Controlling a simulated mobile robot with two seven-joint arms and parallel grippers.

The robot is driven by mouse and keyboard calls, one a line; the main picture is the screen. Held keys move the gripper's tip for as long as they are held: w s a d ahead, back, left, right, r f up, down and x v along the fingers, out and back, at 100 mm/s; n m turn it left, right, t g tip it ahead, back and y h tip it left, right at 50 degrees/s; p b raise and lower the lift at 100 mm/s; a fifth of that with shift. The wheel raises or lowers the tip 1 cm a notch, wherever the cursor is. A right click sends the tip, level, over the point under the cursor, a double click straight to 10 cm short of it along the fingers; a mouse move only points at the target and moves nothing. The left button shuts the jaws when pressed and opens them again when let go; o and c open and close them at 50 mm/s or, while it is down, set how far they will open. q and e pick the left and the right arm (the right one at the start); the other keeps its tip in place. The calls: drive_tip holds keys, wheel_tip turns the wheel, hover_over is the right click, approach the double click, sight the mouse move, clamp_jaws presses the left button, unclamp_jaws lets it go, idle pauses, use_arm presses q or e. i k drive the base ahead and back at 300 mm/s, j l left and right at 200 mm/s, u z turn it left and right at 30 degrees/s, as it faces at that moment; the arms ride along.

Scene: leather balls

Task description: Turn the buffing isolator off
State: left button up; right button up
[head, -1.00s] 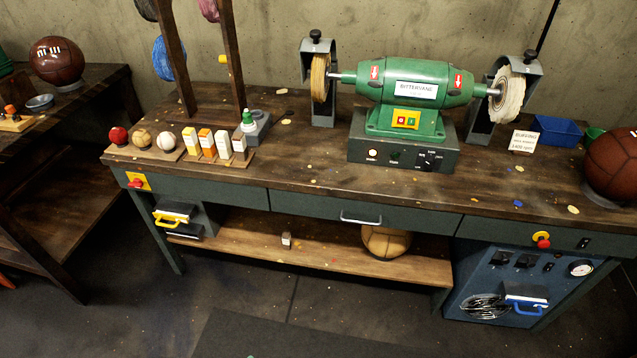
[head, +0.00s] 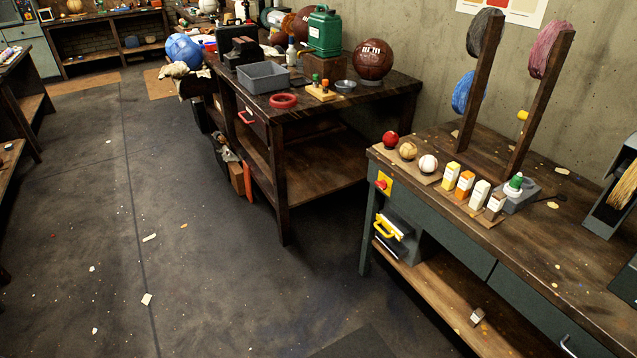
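A dark switch box with a yellow handle (head: 388,228) is mounted under the left end of the buffing bench (head: 560,262). Its label is too small to read, so I cannot tell whether it is the buffing isolator. A red knob on a yellow plate (head: 383,185) sits above it on the bench's front left corner. At the right edge, part of a buffing wheel (head: 624,188) shows in its grey guard; the machine body is out of view. Neither of my grippers is in view.
A second dark bench (head: 300,115) stands left of the buffing bench, holding a grey tray (head: 263,77), a green can (head: 324,32) and a brown ball (head: 373,60). Open floor (head: 200,270) with scattered scraps lies at the left and front. A lower shelf (head: 440,297) runs under the buffing bench.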

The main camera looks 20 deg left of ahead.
sight(381, 184)
drive_tip(key=u, duration=0.3)
drive_tip(key=z, duration=0.5)
drive_tip(key=i+j+z, duration=0.2)
drive_tip(key=j+z, duration=0.25)
drive_tip(key=i+j+z, duration=0.2)
drive_tip(key=j, duration=0.25)
drive_tip(key=j+z, duration=0.3)
drive_tip(key=j, duration=0.6)
drive_tip(key=i+j+z, duration=0.1)
drive_tip(key=j, duration=1.8)
drive_tip(key=i+z, duration=0.05)
drive_tip(key=i, duration=0.05)
